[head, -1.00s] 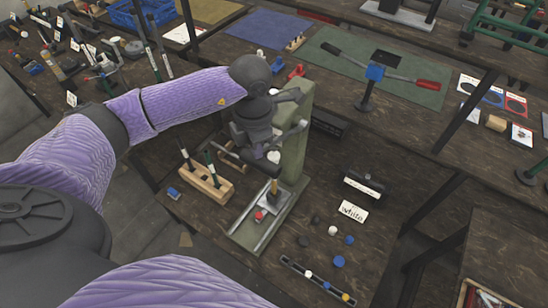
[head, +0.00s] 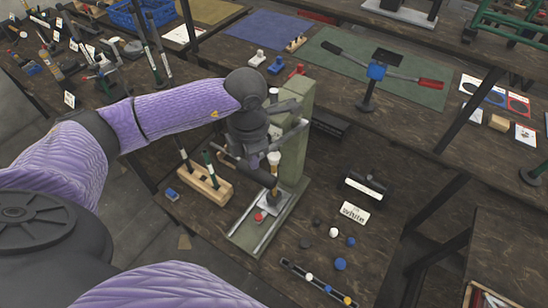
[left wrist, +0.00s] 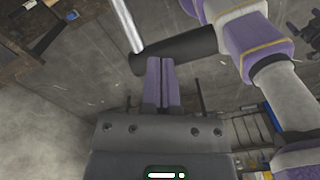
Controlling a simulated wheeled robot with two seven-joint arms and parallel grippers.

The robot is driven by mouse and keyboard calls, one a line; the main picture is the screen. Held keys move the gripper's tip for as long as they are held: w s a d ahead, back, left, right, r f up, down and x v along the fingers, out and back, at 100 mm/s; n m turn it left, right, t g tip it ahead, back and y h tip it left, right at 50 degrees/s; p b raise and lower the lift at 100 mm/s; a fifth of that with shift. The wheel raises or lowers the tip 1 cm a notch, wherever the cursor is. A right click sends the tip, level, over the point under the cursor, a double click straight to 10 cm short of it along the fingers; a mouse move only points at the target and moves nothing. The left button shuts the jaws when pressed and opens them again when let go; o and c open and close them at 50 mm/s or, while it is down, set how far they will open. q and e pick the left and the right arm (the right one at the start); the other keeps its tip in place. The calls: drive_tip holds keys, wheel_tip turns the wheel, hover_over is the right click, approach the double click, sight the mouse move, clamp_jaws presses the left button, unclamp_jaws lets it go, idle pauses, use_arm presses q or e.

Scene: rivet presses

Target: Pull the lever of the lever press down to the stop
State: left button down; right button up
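The lever press has a pale green column (head: 296,135) and a base plate with rails (head: 247,231). A brass-coloured ram (head: 270,183) stands above a small red part (head: 260,216) on the base. My left gripper (head: 236,160) is at the lever beside the column and hides much of it. In the left wrist view the lever shows as a bright metal rod (left wrist: 129,24) with a dark cylindrical grip (left wrist: 185,47). The purple fingers (left wrist: 162,64) are close together, their tips at the grip; whether they clasp it is unclear. My right gripper is out of view.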

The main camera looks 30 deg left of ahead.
sight(250, 170)
use_arm(q)
drive_tip(key=shift+s+f+b, duration=0.25)
drive_tip(key=shift+f+b, duration=0.4)
drive_tip(key=shift+f, duration=0.1)
drive_tip(key=shift+s+f+b, duration=0.25)
drive_tip(key=shift+f+b, duration=0.35)
drive_tip(key=shift+f, duration=0.3)
drive_tip(key=shift+s+a+f+b, duration=0.1)
drive_tip(key=shift+s+f+b, duration=0.1)
drive_tip(key=shift+f+b, duration=0.55)
drive_tip(key=shift+s+f+b, duration=0.15)
drive_tip(key=shift+f+b, duration=0.45)
drive_tip(key=shift+f, duration=0.1)
drive_tip(key=shift+s+f+b, duration=0.2)
drive_tip(key=shift+f+b, duration=1.2)
drive_tip(key=shift+f, duration=0.2)
